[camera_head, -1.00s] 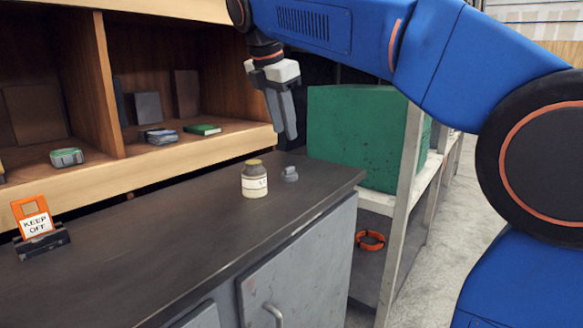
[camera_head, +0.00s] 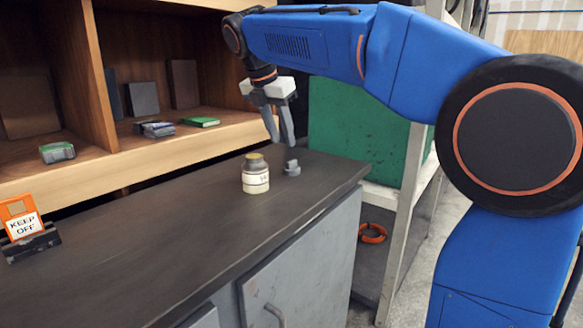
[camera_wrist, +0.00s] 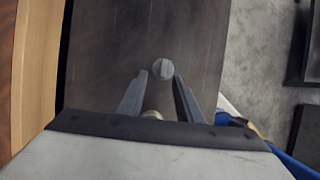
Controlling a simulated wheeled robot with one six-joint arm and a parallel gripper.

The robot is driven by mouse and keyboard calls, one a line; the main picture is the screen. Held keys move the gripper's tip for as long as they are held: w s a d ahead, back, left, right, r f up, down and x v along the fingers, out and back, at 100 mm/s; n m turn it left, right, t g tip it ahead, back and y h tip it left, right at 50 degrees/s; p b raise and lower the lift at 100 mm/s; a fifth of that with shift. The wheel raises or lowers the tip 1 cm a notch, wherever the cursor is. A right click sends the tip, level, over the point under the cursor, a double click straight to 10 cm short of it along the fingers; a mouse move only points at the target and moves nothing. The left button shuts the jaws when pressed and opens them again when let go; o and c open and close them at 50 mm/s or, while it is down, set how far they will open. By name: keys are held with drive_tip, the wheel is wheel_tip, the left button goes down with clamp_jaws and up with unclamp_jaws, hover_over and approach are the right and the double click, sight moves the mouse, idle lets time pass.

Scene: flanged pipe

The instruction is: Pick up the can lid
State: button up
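The can lid (camera_head: 292,168) is a small grey round piece with a raised grip on top. It lies on the dark counter near its right end, just right of a jar. It also shows in the wrist view (camera_wrist: 163,69), just beyond the fingertips. My gripper (camera_head: 282,140) points down above the counter, over the lid and jar area. Its two fingers are apart with nothing between the tips, as the wrist view (camera_wrist: 161,80) shows. I see no contact with the lid.
The labelled jar (camera_head: 255,175) stands close left of the lid; its top (camera_wrist: 152,114) shows between the finger bases. A green box (camera_head: 365,130) stands on a shelf to the right. A wooden shelf unit (camera_head: 160,145) backs the counter.

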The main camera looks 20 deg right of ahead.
sight(291, 161)
drive_tip(key=x, duration=0.6)
drive_tip(key=shift+s+d, duration=0.2)
drive_tip(key=shift+s, duration=0.15)
drive_tip(key=shift+w+d+f, duration=0.15)
drive_tip(key=shift+f, duration=0.4)
drive_tip(key=shift+c, duration=0.3)
clamp_jaws()
